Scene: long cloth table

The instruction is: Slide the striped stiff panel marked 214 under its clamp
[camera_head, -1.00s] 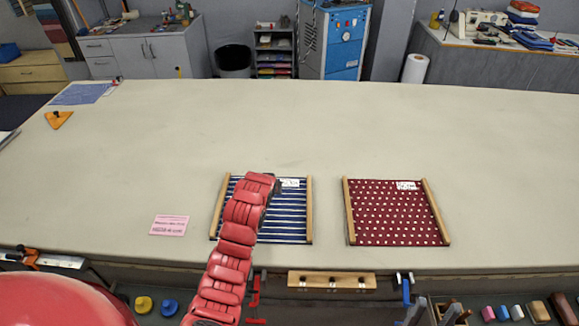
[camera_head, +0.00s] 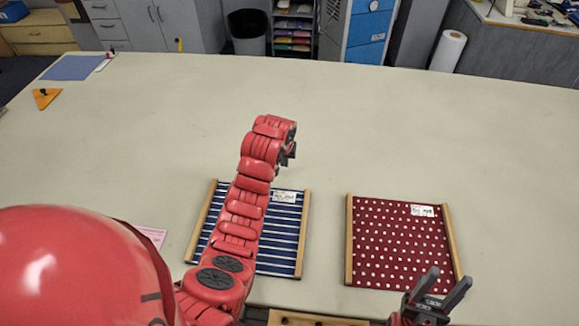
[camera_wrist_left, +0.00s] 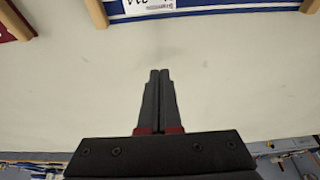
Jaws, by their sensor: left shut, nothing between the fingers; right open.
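The blue and white striped panel (camera_head: 284,232) lies flat on the table with wooden strips along its left and right edges and a white label at its far edge. My left arm crosses above it and hides its middle. In the left wrist view its edge and label (camera_wrist_left: 148,5) show at the top. My left gripper (camera_head: 287,154) is beyond the panel's far edge, small and partly hidden; in the left wrist view its fingers (camera_wrist_left: 160,72) are together and empty, apart from the panel. My right gripper (camera_head: 446,290) is open and empty at the near edge of the red panel. I cannot make out a clamp.
A red panel with white dots (camera_head: 398,243) lies to the right. A pink card (camera_head: 152,236) is partly hidden at the left. An orange triangular piece (camera_head: 45,97) and a blue sheet (camera_head: 73,67) lie far left. The table's middle (camera_head: 400,130) is clear.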

